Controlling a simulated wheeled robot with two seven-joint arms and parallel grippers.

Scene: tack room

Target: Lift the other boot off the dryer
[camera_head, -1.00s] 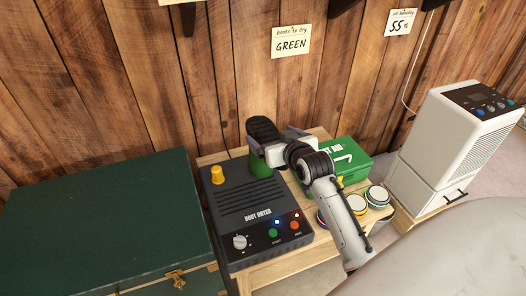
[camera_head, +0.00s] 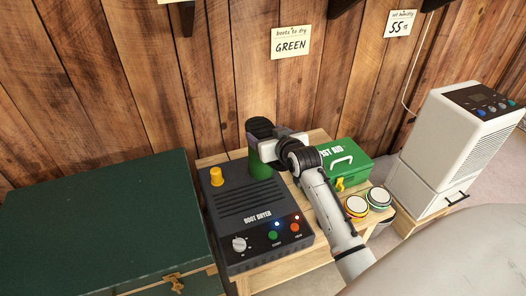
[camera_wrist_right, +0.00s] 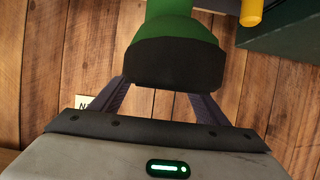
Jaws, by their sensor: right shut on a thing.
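The green boot (camera_head: 260,166) stands upside down on the back right of the dark boot dryer (camera_head: 232,219), its black sole on top. My right gripper (camera_head: 272,144) is shut on the boot near its sole. The right wrist view shows the green boot (camera_wrist_right: 181,14) with its black sole end between the purple fingers, whose tips the boot hides. I see no clear gap between boot and dryer. The yellow dryer peg (camera_head: 216,176) at the back left is bare. My left gripper is not in view.
A green first aid box (camera_head: 345,162) and round tins (camera_head: 379,196) stand right of the dryer on the wooden table (camera_head: 262,277). A dark green chest (camera_head: 100,225) is at left, a white dehumidifier (camera_head: 445,137) at right. A wall note (camera_head: 290,43) reads "boots to dry GREEN".

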